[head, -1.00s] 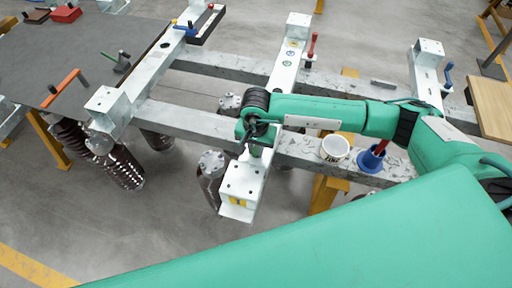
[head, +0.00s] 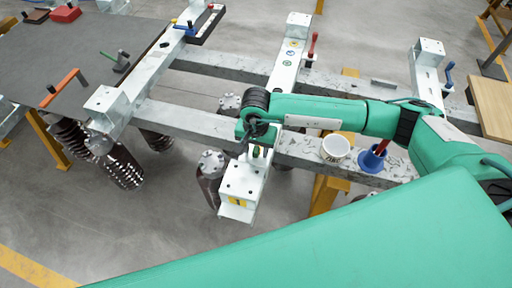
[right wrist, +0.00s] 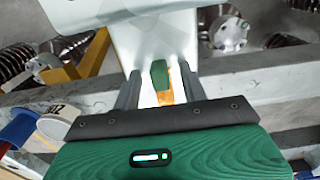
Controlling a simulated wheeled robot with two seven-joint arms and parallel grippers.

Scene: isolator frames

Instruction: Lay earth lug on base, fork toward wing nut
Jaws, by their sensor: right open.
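My right gripper (head: 256,152) is over the front part of the middle white beam (head: 241,190). It also shows in the right wrist view (right wrist: 161,88), with its two dark fingers apart. Between and just beyond the fingers is a small upright green piece (right wrist: 160,73). A flat orange piece (right wrist: 166,97) lies below it, partly hidden by the gripper. No grip on either shows. I cannot tell which of these is the earth lug, and its fork and the wing nut are not clear. My left gripper is not in view.
A white cup (head: 335,148) and a blue holder (head: 371,160) with a red handle stand on the grey rail right of my gripper. A red lever (head: 312,45) stands farther back on the middle beam. A grey table (head: 60,60) with tools is at left.

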